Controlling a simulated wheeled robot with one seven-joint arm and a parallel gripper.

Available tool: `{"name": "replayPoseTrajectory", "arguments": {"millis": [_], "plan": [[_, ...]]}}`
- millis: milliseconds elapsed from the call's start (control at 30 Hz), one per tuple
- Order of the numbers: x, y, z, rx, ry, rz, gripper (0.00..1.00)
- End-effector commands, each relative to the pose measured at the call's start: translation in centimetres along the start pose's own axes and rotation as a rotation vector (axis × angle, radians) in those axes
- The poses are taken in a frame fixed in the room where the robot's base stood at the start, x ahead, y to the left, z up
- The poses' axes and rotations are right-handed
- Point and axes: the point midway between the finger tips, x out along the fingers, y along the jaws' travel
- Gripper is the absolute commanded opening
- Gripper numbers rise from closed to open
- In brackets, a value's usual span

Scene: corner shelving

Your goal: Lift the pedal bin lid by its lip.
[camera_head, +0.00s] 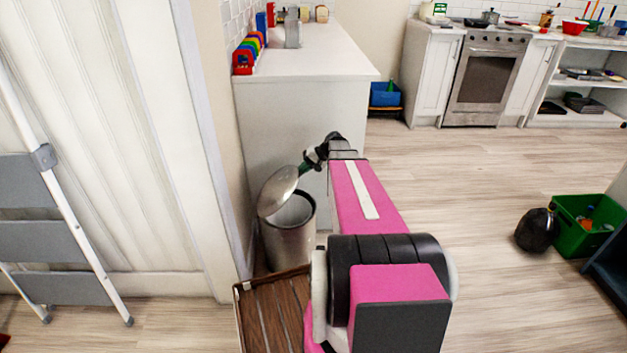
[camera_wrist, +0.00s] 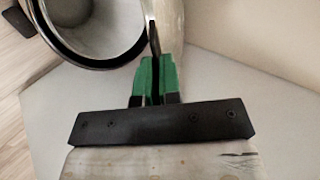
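The pedal bin (camera_head: 290,243) is a brushed metal cylinder standing on the floor beside the white counter. Its round lid (camera_head: 277,192) is up and steeply tilted, so the pale inside of the bin shows. My gripper (camera_head: 303,168) is at the lid's upper right edge. In the wrist view, my gripper's green fingers (camera_wrist: 155,62) are close together, with the thin dark lip of the lid (camera_wrist: 154,38) at their tips and seemingly between them. The bin's dark rim and open mouth (camera_wrist: 95,62) show at the upper left there. The pedal is hidden.
The white counter (camera_head: 300,110) stands just behind the bin. A brown slatted wooden crate or mat (camera_head: 268,318) lies in front of it. A stepladder (camera_head: 50,240) leans at the left. A black bag (camera_head: 537,230) and green crate (camera_head: 585,240) stand right. The middle floor is clear.

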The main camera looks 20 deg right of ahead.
Motion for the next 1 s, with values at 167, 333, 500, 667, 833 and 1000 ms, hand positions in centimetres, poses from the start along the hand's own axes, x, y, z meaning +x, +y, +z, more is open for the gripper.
{"name": "replayPoseTrajectory", "arguments": {"millis": [167,333,500,667,833,1000], "plan": [[0.4,-4.6,0.1,-0.006,0.001,0.141,0.0],[1.3,-8.4,0.0,-0.005,0.001,0.273,0.0],[2.7,-12.1,-0.1,-0.006,0.0,0.402,0.0],[4.4,-15.2,-0.1,-0.005,-0.002,0.521,0.0],[6.3,-18.0,-0.2,-0.004,-0.002,0.634,0.0],[8.0,-19.8,-0.2,-0.001,-0.002,0.709,0.0]]}}
